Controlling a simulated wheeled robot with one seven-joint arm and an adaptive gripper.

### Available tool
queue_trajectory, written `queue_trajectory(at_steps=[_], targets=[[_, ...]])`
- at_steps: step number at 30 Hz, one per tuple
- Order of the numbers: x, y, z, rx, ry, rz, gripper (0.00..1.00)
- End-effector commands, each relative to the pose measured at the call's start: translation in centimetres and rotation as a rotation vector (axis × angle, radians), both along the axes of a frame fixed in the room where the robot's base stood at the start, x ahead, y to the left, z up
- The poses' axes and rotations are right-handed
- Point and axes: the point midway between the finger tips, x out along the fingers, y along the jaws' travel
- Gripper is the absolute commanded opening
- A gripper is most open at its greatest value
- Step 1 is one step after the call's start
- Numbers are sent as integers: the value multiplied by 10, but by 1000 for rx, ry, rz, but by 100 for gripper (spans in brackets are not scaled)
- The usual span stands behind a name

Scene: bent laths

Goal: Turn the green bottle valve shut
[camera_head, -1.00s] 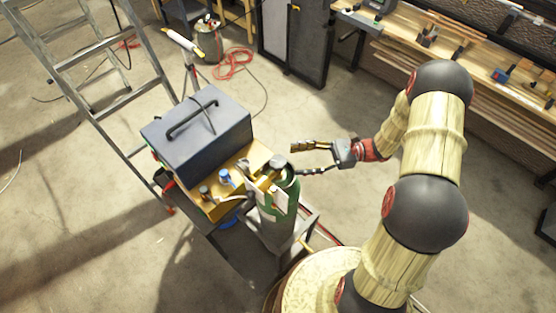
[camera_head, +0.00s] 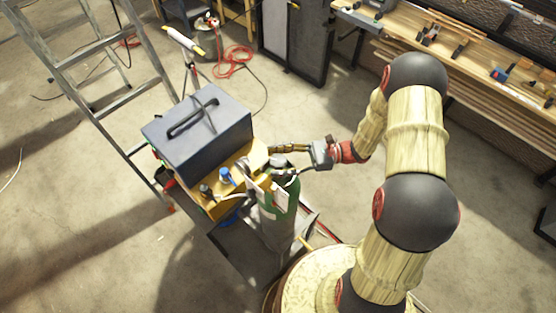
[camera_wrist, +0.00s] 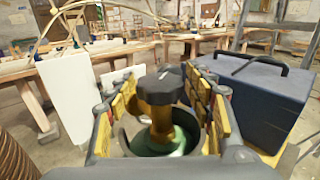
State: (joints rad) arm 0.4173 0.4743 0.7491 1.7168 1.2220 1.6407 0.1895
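The green gas bottle (camera_head: 280,200) stands upright in a grey stand. Its valve has a black knob (camera_wrist: 160,86) on a brass stem (camera_wrist: 163,124), with the bottle's green top (camera_wrist: 150,142) below in the wrist view. My gripper (camera_head: 274,160) reaches over the bottle top from the right. In the wrist view, its yellow-padded fingers (camera_wrist: 160,90) stand apart, one on each side of the knob. Gaps show between the knob and both fingers. In the head view, the fingers partly hide the valve.
A dark blue toolbox (camera_head: 200,135) sits on a yellow case (camera_head: 253,155) just left of the bottle; it shows at right in the wrist view (camera_wrist: 255,95). A blue-capped item (camera_head: 225,175) stands nearby. A metal ladder (camera_head: 95,60) is at left. A workbench (camera_head: 470,60) is at upper right.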

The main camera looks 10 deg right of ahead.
Motion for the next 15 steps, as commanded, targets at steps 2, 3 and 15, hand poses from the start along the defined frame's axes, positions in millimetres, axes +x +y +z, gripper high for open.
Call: queue_trajectory(at_steps=[2,3,15], targets=[[0,0,0,0,0,0,46],[0,0,0,0,0,0,44],[0,0,0,0,-1,0,21]])
